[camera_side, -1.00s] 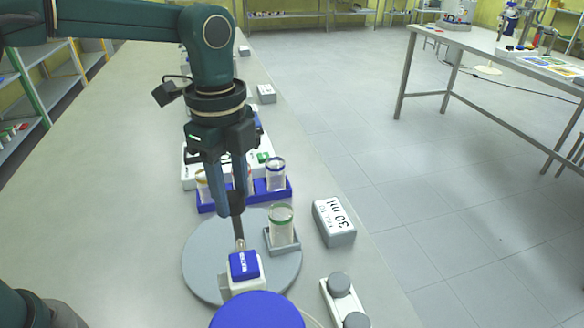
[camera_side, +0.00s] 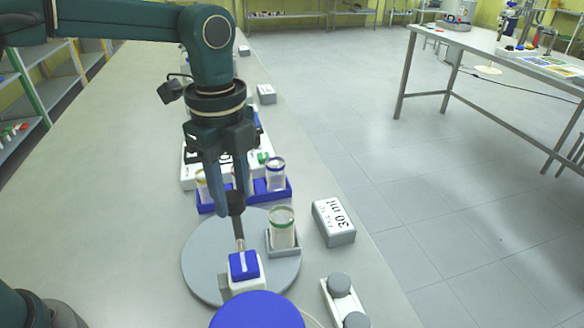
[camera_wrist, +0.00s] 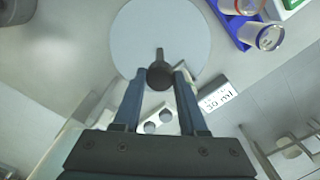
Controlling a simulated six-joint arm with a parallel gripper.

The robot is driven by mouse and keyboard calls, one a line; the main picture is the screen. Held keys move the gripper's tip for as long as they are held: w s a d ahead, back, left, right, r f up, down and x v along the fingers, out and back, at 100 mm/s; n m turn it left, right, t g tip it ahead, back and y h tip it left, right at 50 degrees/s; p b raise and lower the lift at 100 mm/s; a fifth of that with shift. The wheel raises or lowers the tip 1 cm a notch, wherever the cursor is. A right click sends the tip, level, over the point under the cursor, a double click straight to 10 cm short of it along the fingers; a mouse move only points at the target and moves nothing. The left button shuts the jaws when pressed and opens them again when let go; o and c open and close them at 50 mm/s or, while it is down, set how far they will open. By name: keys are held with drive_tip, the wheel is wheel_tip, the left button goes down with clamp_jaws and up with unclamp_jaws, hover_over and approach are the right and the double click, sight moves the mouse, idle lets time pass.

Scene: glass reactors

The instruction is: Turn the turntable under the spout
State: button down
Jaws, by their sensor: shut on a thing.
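The turntable (camera_side: 205,262) is a flat grey disc on the bench; it also shows in the wrist view (camera_wrist: 135,35). A clear glass vial (camera_side: 282,232) with a green band stands in a small grey holder (camera_side: 284,250) at the disc's right side. My gripper (camera_side: 231,188) points down over the disc, its fingers closed around a dark knob (camera_side: 237,202). The knob shows between the fingertips in the wrist view (camera_wrist: 160,75). A blue-and-white block (camera_side: 245,268) stands in front, partly over the disc. I cannot clearly make out the spout.
A grey block marked 30 ml (camera_side: 334,221) stands right of the disc. A two-knob box (camera_side: 343,300) is at the front right. A blue rack (camera_side: 281,193) with vials stands behind the disc. A large blue round top (camera_side: 258,312) fills the front. The bench left is clear.

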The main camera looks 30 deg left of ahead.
drive_tip(key=shift+m, duration=8.5)
drive_tip(key=shift+c, duration=2.2)
unclamp_jaws()
drive_tip(key=shift+r, duration=2.6)
